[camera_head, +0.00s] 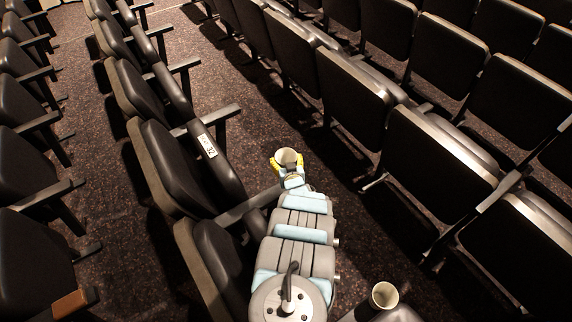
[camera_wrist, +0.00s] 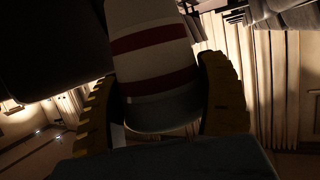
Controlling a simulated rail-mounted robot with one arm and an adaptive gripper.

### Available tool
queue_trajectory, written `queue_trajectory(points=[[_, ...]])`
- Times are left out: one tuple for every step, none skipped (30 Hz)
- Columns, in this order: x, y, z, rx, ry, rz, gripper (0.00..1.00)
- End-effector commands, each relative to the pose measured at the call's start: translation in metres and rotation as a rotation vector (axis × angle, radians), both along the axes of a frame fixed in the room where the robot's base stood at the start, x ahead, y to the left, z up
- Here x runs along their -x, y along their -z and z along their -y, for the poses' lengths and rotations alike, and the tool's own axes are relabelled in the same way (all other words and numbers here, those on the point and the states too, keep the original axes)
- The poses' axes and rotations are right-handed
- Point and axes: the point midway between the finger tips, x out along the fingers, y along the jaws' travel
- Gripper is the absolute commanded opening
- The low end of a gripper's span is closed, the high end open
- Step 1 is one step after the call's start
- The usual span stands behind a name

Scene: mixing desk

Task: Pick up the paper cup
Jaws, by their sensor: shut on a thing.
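A paper cup (camera_head: 287,155) shows near the middle of the head view, at the far end of my arm. My gripper (camera_head: 287,165), with yellow fingers, is shut on it. In the wrist view the paper cup (camera_wrist: 155,65) is white with dark red bands and a greyish band at its near end. The ridged yellow-black fingers of my gripper (camera_wrist: 160,97) press on its two sides. The cup's far end is cut off by the frame.
Rows of dark folding seats stand on the left (camera_head: 150,150) and right (camera_head: 440,150). A numbered label (camera_head: 208,145) is on a left seat near my gripper. Dark speckled carpet (camera_head: 240,100) forms a free aisle between the rows. Pale curtains (camera_wrist: 275,80) show in the wrist view.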

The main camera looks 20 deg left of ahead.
Motion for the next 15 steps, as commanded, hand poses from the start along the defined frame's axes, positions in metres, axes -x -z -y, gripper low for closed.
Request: queue_trajectory(points=[[-0.002,-0.013,0.000,-0.001,0.000,0.003,0.62],[-0.002,-0.018,0.000,-0.001,0.000,0.004,0.62],[-0.001,-0.023,0.000,-0.001,0.000,0.004,0.62],[-0.001,-0.027,0.000,-0.002,0.000,0.003,0.62],[0.000,-0.036,0.000,-0.002,0.000,0.003,0.62],[-0.001,-0.047,0.000,-0.002,-0.001,0.002,0.62],[-0.001,-0.053,-0.001,-0.002,-0.001,0.004,0.62],[-0.001,-0.058,-0.001,-0.001,-0.002,0.004,0.62],[-0.001,-0.065,-0.001,-0.001,-0.002,0.005,0.62],[-0.001,-0.067,-0.001,-0.001,-0.002,0.005,0.62],[-0.001,-0.069,-0.001,-0.001,-0.002,0.004,0.62],[-0.001,-0.072,0.000,-0.001,-0.001,0.004,0.62],[-0.001,-0.074,0.000,-0.001,0.000,0.004,0.62],[-0.001,-0.076,0.000,-0.001,0.000,0.004,0.62],[-0.001,-0.078,0.000,-0.001,0.000,0.004,0.62]])
